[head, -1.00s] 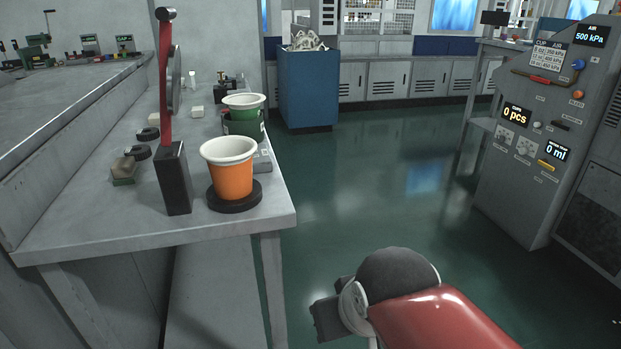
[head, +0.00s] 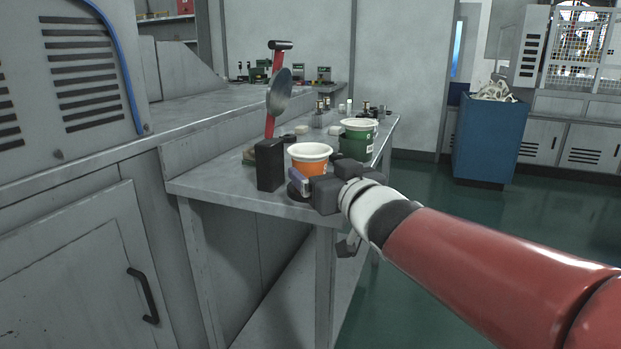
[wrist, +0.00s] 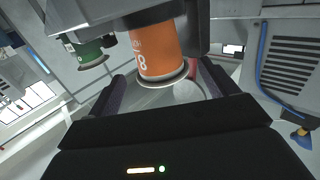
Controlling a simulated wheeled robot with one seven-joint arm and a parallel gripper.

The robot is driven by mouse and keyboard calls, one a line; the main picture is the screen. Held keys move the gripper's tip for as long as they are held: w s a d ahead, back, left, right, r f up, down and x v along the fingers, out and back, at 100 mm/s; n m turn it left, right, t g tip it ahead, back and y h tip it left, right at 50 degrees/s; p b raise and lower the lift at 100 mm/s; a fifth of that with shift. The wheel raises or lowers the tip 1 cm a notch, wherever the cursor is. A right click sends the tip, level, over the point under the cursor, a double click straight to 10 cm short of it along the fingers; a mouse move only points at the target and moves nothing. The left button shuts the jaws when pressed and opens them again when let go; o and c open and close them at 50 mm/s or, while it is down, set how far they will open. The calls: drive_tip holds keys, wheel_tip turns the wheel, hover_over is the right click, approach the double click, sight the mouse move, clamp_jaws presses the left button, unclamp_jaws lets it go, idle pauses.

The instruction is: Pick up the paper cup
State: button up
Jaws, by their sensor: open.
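In the wrist view my gripper (wrist: 163,80) is open, with one finger on each side of the cup. Whether either finger touches it, I cannot tell.
A green cup (head: 356,142) with a white rim stands just behind; it also shows in the wrist view (wrist: 88,50). A black block (head: 270,165) and a red-handled tool (head: 269,105) stand left of the orange cup. A blue bin (head: 489,137) stands on the floor at right.

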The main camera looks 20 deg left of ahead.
sight(316, 172)
drive_tip(key=x, duration=0.2)
drive_tip(key=f+x, duration=0.1)
drive_tip(key=x, duration=0.3)
drive_tip(key=shift+w+a+f, duration=0.25)
drive_tip(key=shift+w, duration=0.1)
drive_tip(key=c, duration=1.1)
